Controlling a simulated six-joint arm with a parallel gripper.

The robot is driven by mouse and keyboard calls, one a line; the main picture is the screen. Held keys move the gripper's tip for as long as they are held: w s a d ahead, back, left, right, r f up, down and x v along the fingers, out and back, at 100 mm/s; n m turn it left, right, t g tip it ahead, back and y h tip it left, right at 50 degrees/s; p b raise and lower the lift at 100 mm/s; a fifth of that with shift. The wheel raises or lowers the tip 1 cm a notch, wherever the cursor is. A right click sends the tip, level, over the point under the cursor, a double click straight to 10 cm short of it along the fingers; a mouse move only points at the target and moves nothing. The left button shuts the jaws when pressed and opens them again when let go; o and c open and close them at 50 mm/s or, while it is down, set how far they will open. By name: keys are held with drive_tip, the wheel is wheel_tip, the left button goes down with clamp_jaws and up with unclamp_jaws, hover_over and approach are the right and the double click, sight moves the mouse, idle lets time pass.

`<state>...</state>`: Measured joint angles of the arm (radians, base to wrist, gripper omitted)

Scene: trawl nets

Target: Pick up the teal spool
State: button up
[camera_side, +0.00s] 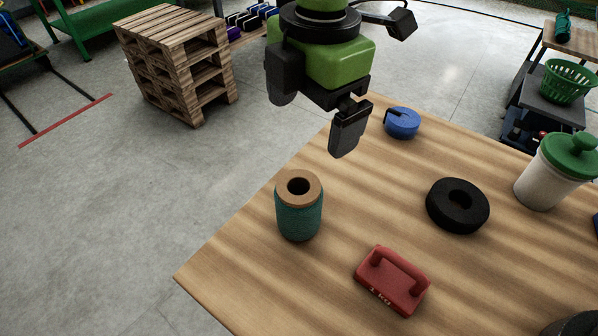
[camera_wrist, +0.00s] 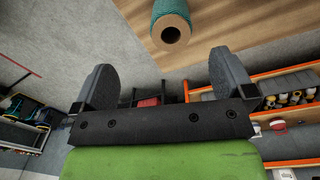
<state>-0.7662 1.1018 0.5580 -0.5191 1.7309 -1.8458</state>
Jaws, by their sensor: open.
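The teal spool (camera_side: 299,218) stands upright on the wooden table (camera_side: 232,268), near its left edge. It has a tan top with a dark centre hole. In the wrist view the teal spool (camera_wrist: 171,14) shows at the top, beyond my fingertips and partly cut off by the frame edge. My gripper (camera_side: 348,128) hangs above the table's far corner, above and to the right of the spool in the side view, and apart from it. In the wrist view my gripper (camera_wrist: 160,75) has its two dark fingers wide apart with nothing between them.
On the table are a red handled block (camera_side: 392,282), a black ring (camera_side: 457,205), a blue round object (camera_side: 402,123) and a white jar with green lid (camera_side: 549,175). Wooden pallets (camera_side: 180,65) stand on the floor behind. The table around the spool is clear.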

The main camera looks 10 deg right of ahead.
drive_tip(key=n, duration=0.2)
hover_over(298, 186)
drive_tip(key=f, duration=0.4)
drive_tip(key=shift+w+a+f, duration=0.1)
drive_tip(key=shift+w+a, duration=0.05)
drive_tip(key=shift+w, duration=0.05)
wheel_tip(298, 186, down, 3)
drive_tip(key=shift+f, duration=0.15)
drive_tip(key=shift+s+d+f, duration=0.1)
drive_tip(key=shift+f, duration=1.45)
drive_tip(key=shift+s+d+f, duration=0.1)
drive_tip(key=shift+f, duration=1.45)
drive_tip(key=c, duration=1.1)
